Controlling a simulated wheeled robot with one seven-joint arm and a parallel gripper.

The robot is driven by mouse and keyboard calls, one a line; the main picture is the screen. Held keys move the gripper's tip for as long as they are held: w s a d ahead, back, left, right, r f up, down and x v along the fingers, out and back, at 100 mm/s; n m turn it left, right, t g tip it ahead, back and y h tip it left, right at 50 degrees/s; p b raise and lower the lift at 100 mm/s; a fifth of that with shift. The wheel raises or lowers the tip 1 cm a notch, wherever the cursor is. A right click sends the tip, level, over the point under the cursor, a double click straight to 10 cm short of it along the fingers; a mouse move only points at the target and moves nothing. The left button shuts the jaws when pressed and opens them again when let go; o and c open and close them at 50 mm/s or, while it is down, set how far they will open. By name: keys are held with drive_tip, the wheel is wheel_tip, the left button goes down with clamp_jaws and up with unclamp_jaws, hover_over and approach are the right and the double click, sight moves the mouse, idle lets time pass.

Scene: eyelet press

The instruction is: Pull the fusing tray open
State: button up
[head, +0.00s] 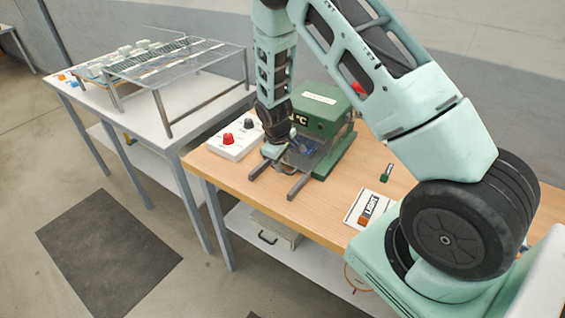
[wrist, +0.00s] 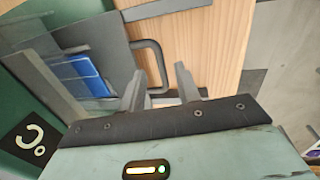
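The fusing tray (head: 302,160) is a grey plate at the front of the green press (head: 322,108). It also shows in the wrist view (wrist: 115,50), with a blue piece (wrist: 90,76) on it. A dark U-shaped handle (wrist: 156,50) stands out from the tray's edge over the wooden table. My gripper (wrist: 160,72) is open, with its two grey fingers apart. The handle's near end reaches into the space between the fingers; I cannot tell whether they touch it. In the head view my gripper (head: 272,152) is low at the tray's front left and hides the handle.
Two grey rails, one ending at the right (head: 299,187), reach toward the table's front edge. A white control box (head: 236,139) with red and black knobs stands left of the press.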

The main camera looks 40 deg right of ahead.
drive_tip(key=shift+w+d+f, duration=0.1)
drive_tip(key=shift+d+f, duration=0.1)
drive_tip(key=shift+f, duration=0.95)
drive_tip(key=shift+c, duration=0.3)
clamp_jaws()
drive_tip(key=s+a+b, duration=0.1)
drive_tip(key=s+a, duration=0.3)
drive_tip(key=a, duration=0.7)
drive_tip(key=shift+b, duration=0.3)
drive_tip(key=shift+o, duration=0.3)
unclamp_jaws()
wheel_tip(320, 180, up, 17)
drive_tip(key=s+a+b, duration=0.1)
drive_tip(key=a+b, duration=0.2)
drive_tip(key=b, duration=0.1)
